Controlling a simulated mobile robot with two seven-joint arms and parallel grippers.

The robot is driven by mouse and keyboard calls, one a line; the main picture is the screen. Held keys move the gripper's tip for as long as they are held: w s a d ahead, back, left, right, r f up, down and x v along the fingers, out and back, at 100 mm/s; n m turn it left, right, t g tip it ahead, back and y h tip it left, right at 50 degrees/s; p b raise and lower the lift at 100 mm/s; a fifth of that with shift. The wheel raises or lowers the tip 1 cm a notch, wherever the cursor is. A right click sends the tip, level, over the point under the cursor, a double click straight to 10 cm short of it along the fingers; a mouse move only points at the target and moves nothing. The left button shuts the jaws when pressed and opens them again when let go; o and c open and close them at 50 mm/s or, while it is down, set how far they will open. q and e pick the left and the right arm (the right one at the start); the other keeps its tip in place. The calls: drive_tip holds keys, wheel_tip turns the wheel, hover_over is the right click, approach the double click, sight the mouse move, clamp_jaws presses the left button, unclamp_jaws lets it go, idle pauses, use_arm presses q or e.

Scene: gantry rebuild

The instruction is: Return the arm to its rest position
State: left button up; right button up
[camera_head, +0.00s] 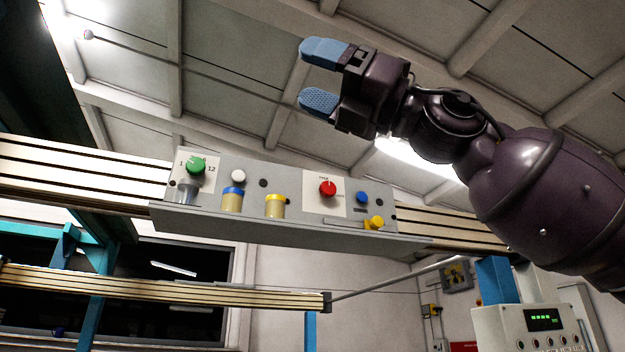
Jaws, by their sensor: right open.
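My right gripper (318,77) is in the upper middle of the head view, at the end of my dark purple right arm coming in from the right. Its two blue fingertips point left and stand apart, with nothing between them. It shows above the grey control panel (270,184) in the picture and does not appear to touch it. My left gripper does not show.
A box with a green display (543,320) stands at lower right. Ceiling beams are above.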

drive_tip(key=w+d+f+m+t, duration=0.3)
drive_tip(key=w+f+m+t, duration=0.5)
drive_tip(key=w+f+m, duration=0.4)
drive_tip(key=w+d+f+m+t, duration=0.3)
drive_tip(key=w+f+m+t, duration=0.5)
drive_tip(key=w+f+m, duration=0.5)
drive_tip(key=w+d+f+m+t+h, duration=0.1)
drive_tip(key=d+f+m+t+h, duration=0.15)
drive_tip(key=f+m+h, duration=0.45)
drive_tip(key=w+d+f+m+t+h, duration=0.2)
drive_tip(key=f+m+t, duration=0.15)
drive_tip(key=f, duration=0.65)
drive_tip(key=s+d+f+m+g+h, duration=0.1)
drive_tip(key=s+d+f+m+h, duration=0.3)
drive_tip(key=f, duration=0.9)
drive_tip(key=s+d+f+m+g+h, duration=0.25)
drive_tip(key=f+m, duration=0.25)
drive_tip(key=f, duration=0.8)
drive_tip(key=s+d+f+m+g+h, duration=0.1)
drive_tip(key=s+d+f+m+h, duration=0.3)
drive_tip(key=f, duration=1)
drive_tip(key=s+d+f+m+g+h, duration=0.2)
drive_tip(key=s+d+f, duration=0.1)
drive_tip(key=s+f, duration=0.7)
drive_tip(key=s+d+f+m+g+h, duration=0.2)
drive_tip(key=s+d+f+g, duration=0.1)
drive_tip(key=s+f, duration=0.8)
drive_tip(key=shift+s+m, duration=0.35)
drive_tip(key=shift+s, duration=0.25)
